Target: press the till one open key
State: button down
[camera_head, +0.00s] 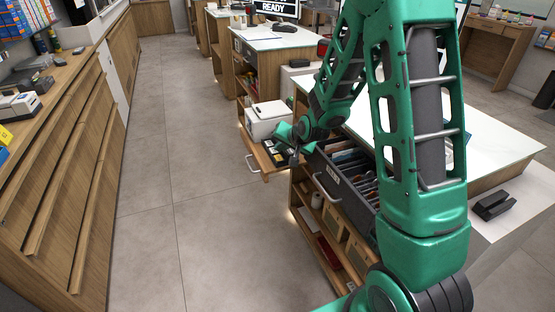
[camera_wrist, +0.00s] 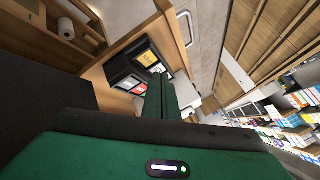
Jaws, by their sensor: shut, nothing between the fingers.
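A dark key unit (camera_head: 278,146) sits on the pulled-out wooden shelf, partly covered by my gripper. In the wrist view, dark units with coloured faces show, one with a yellow face (camera_wrist: 148,58) and one with a red face (camera_wrist: 131,82). I cannot read their labels or tell which one is the till one open key. My gripper (camera_head: 294,158) is over the shelf's right part in the head view. In the wrist view its fingers (camera_wrist: 161,82) are shut together, empty, with tips beside the coloured faces. I cannot tell whether they touch.
An open dark drawer (camera_head: 332,183) with compartments stands out just right of my gripper. A screen reads READY (camera_head: 272,8) at the back. The grey aisle floor (camera_head: 190,180) is clear.

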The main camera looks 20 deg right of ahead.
aim_at(280, 160)
jog(key=shift+r, duration=1.85)
jog(key=shift+s, duration=0.1)
jog(key=s+a+r+n+g+h, duration=0.15)
jog(key=s+r+n, duration=0.35)
jog(key=s, duration=0.8)
jog(key=s+a+r+n+g+y, duration=0.1)
jog(key=s+r+n+g, duration=0.35)
jog(key=s, duration=0.85)
jog(key=s+d+m+g, duration=0.1)
jog(key=s+d+m, duration=0.3)
jog(key=s+d, duration=0.2)
jog(key=s+d+m+g, duration=0.2)
jog(key=s+d+m, duration=0.2)
jog(key=s, duration=0.7)
jog(key=shift+d, duration=0.95)
jog(key=shift+f, duration=0.1)
